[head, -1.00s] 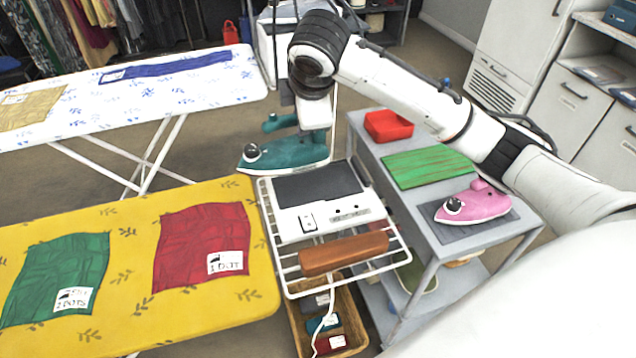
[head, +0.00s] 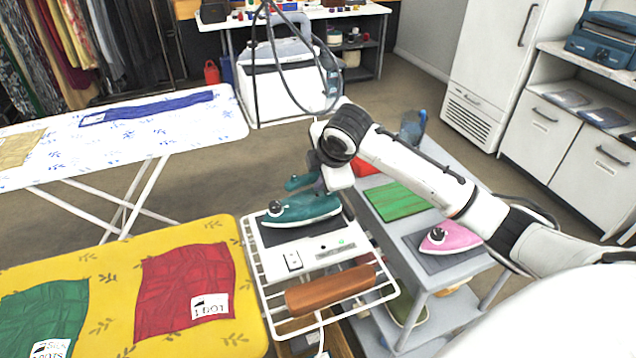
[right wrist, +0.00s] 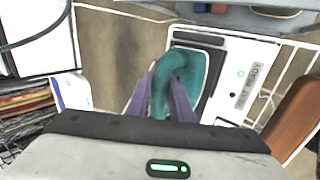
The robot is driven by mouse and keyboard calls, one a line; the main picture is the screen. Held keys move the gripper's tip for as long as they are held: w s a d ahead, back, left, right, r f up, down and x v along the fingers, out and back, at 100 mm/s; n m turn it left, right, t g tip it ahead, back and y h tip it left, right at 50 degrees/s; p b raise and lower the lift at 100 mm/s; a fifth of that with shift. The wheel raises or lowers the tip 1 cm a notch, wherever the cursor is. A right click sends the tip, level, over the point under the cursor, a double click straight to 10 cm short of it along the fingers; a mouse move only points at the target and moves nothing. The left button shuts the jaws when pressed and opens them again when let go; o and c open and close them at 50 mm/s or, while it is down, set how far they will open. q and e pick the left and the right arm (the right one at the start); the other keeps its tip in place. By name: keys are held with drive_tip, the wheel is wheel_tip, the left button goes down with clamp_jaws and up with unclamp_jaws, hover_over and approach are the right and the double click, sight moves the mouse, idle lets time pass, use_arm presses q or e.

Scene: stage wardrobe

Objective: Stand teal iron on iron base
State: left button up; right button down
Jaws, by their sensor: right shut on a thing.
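The teal iron (head: 303,209) is level over the dark pad of the white iron base (head: 325,247), its tip to the left in the head view. It looks on or just above the pad; I cannot tell if it touches. My right gripper (head: 318,182) is shut on the iron's handle from above. In the right wrist view, the purple fingers of the gripper (right wrist: 162,95) flank the handle of the teal iron (right wrist: 195,75). The base (right wrist: 243,80) shows a green light beside the word READY. My left gripper is not in view.
The base sits on a white wire rack with a brown pad (head: 330,290) in front. A yellow ironing board (head: 110,262) stands at left. A grey cart at right carries a pink iron (head: 450,237) and a green cloth (head: 397,202). A white-topped board (head: 190,125) stands behind.

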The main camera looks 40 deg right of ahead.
drive_tip(key=shift+f, duration=0.85)
drive_tip(key=c, duration=1.6)
unclamp_jaws()
drive_tip(key=shift+f, duration=0.15)
drive_tip(key=v, duration=1.2)
